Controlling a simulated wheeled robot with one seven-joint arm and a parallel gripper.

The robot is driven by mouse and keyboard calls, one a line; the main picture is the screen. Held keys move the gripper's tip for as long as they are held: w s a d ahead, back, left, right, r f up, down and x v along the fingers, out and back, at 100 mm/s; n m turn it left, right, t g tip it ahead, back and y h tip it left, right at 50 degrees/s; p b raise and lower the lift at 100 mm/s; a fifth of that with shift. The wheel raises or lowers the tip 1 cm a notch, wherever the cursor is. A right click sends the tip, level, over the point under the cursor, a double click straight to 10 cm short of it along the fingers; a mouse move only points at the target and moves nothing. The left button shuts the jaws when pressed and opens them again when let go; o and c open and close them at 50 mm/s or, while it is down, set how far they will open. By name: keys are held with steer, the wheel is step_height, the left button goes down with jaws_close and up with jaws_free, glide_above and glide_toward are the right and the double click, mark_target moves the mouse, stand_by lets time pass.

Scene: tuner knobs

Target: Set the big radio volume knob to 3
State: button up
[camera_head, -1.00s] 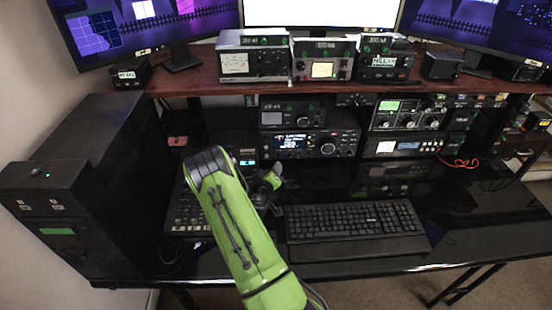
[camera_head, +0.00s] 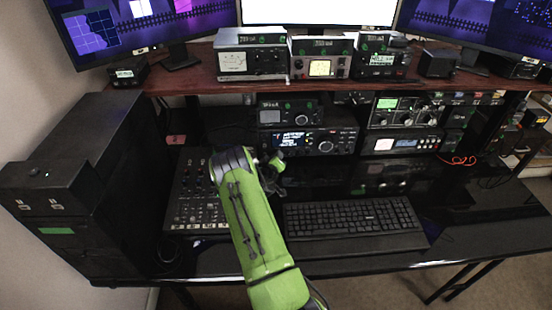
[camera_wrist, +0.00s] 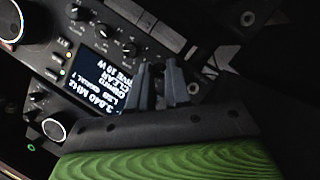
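The radio (camera_head: 318,137) with a lit display sits on the desk under the wooden shelf, with a round knob (camera_head: 325,146) right of its display. In the wrist view its display (camera_wrist: 108,75) shows tilted text. A large light-ringed knob (camera_wrist: 10,22) is cut off at the top left, and a smaller ringed knob (camera_wrist: 53,129) is at the lower left. I cannot read which is volume or any setting. My gripper (camera_wrist: 157,65) has its fingers slightly apart with nothing visibly held, in front of the radio near the display. In the head view my gripper (camera_head: 277,160) is just below the radio.
A smaller unit (camera_head: 285,110) sits on top of the radio. More radios (camera_head: 405,112) stand to its right. A mixer panel (camera_head: 195,195) lies left of my arm, and a keyboard (camera_head: 355,217) lies to the right. The wooden shelf (camera_head: 200,83) overhangs the gear.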

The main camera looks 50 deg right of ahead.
jaws_close()
steer(key=m+y, duration=0.1)
steer(key=m+t+b, duration=0.1)
steer(key=m, duration=0.1)
steer(key=shift+s+d+r+y, duration=0.1)
steer(key=shift+s+d+y, duration=0.1)
steer(key=shift+y, duration=0.2)
steer(key=shift+s+m+t+y+b, duration=0.1)
steer(key=shift+m+t+y+b, duration=0.7)
steer(key=shift+m, duration=0.7)
steer(key=o, duration=0.8)
jaws_free()
steer(key=shift+c, duration=0.2)
steer(key=shift+r, duration=0.1)
